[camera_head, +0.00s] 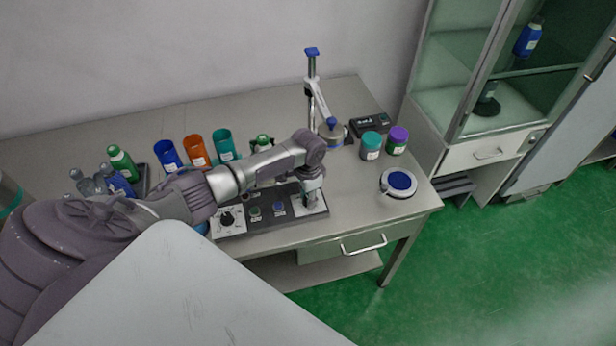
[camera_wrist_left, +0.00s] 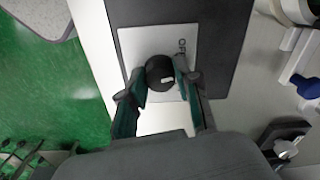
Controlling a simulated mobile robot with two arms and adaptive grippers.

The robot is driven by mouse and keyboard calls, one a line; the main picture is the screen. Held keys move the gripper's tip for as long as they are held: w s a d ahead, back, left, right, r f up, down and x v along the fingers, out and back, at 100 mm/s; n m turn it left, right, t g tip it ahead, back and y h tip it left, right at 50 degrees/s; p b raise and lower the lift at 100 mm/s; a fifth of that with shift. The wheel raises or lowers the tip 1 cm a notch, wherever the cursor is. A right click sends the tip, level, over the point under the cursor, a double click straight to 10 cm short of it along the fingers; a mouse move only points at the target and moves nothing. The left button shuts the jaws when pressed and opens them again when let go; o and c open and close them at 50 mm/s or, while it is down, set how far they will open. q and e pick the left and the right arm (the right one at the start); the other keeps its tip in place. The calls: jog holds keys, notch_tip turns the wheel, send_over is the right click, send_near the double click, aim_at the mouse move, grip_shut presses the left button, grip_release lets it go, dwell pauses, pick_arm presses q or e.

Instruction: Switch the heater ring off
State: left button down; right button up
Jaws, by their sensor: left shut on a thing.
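A dark control panel (camera_head: 267,222) lies along the table's front edge. My left gripper (camera_head: 311,196) is over the light plate at the panel's right end. In the left wrist view, my left gripper (camera_wrist_left: 157,90) is shut on a round black knob (camera_wrist_left: 159,71), with one finger on each side. The knob carries a small pale mark on its face. The knob sits on a white plate (camera_wrist_left: 146,47) with the letters "OFF" beside it; other lettering is hidden or unreadable. In the head view the fingers hide the knob. My right gripper is not in view.
The panel also has a dark knob (camera_head: 228,219) at its left, plus green and blue buttons. Behind it stand blue, orange and teal cups (camera_head: 196,150). A stand with a blue top (camera_head: 312,52), lidded jars (camera_head: 397,140) and a round blue-topped device (camera_head: 399,182) are to the right.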

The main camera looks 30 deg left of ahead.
pick_arm(q)
jog(key=n+p, duration=0.2)
jog(key=n, duration=0.1)
jog(key=shift+r, duration=0.2)
jog(key=shift+f+n+p, duration=0.1)
jog(key=shift+n+p, duration=0.8)
jog(key=shift+n, duration=0.6)
jog(key=shift+w+n, duration=0.1)
jog(key=shift+n, duration=0.2)
jog(key=c, duration=0.8)
grip_release()
notch_tip(320, 180, up, 12)
